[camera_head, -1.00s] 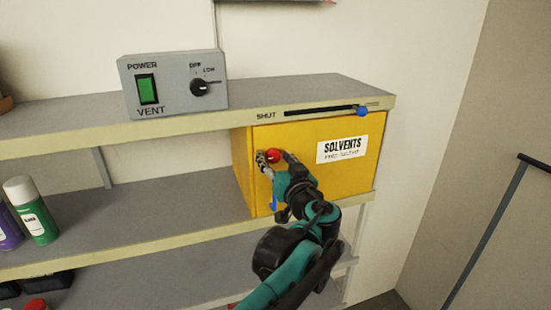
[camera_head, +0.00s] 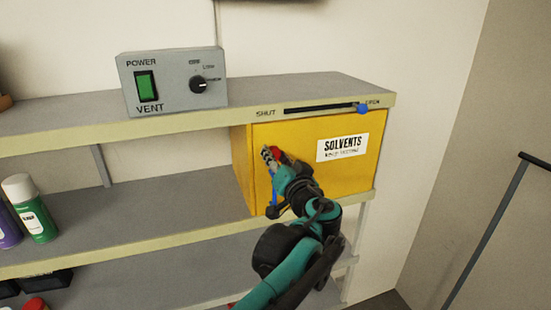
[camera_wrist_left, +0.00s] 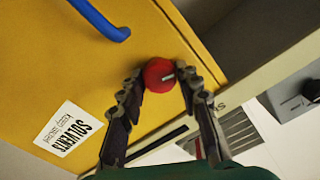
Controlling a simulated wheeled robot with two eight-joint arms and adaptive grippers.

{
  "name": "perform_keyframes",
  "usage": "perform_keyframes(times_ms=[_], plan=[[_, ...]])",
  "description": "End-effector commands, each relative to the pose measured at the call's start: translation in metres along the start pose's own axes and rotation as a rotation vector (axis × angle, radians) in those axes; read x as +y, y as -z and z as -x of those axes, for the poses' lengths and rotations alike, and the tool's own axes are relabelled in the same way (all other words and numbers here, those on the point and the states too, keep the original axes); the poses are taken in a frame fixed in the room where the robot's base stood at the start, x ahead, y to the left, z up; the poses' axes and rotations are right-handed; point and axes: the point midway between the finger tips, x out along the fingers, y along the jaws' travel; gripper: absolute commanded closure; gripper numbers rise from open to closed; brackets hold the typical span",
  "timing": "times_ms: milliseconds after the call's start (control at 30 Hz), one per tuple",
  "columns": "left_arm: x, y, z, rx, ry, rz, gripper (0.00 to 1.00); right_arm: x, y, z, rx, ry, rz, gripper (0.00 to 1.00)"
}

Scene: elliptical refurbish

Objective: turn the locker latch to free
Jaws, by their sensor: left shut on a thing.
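The yellow solvents locker (camera_head: 345,178) sits on the shelf below the top board; its front fills much of the left wrist view (camera_wrist_left: 80,75). Its latch is a round red knob (camera_wrist_left: 158,75) with a pale pointer mark, at the upper left of the front in the head view. My left gripper (camera_head: 272,156) is at the latch, with one finger on each side of the knob, shut on it. In the head view the fingers hide most of the knob. The locker's blue handle (camera_wrist_left: 100,20) is partly hidden behind my gripper in the head view. My right gripper is not in view.
A grey vent box (camera_head: 172,84) with a green switch and black dial stands on the top shelf. A blue slider (camera_head: 362,108) is at the OPEN end of its slot above the locker. Spray cans (camera_head: 35,210) stand at the left.

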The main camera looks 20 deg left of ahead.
Motion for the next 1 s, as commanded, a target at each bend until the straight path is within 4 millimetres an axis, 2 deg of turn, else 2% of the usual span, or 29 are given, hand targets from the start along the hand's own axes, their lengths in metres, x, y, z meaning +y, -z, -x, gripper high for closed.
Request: perform_keyframes(times_ms=[1000], plan=[[0.002, -0.001, 0.0, 0.001, -0.001, -0.954, 0.95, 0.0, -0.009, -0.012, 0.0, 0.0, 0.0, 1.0]])
